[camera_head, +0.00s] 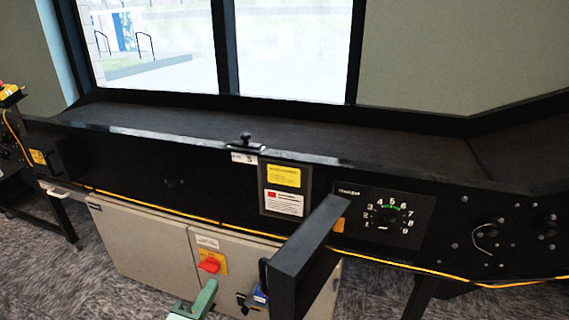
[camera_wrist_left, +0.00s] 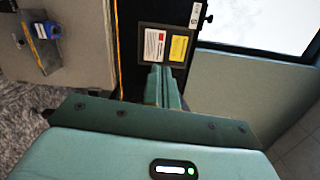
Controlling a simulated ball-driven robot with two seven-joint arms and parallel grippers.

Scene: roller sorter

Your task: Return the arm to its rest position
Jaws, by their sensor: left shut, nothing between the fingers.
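My left gripper (camera_head: 205,294) shows at the bottom of the head view as a green finger tip in front of the grey cabinet. In the left wrist view its two green fingers (camera_wrist_left: 163,86) are pressed together with nothing between them. They point toward the black sorter panel with the white and yellow labels, and I see no clear contact. Most of my left arm is out of view. My right gripper is in neither view.
The black sorter (camera_head: 215,178) spans the head view, with a numbered dial (camera_head: 388,221) at right. A black bar (camera_head: 305,245) juts toward me right of the gripper. The grey cabinet (camera_head: 140,240) carries a red switch (camera_head: 209,265). Carpet (camera_head: 30,270) lies at lower left.

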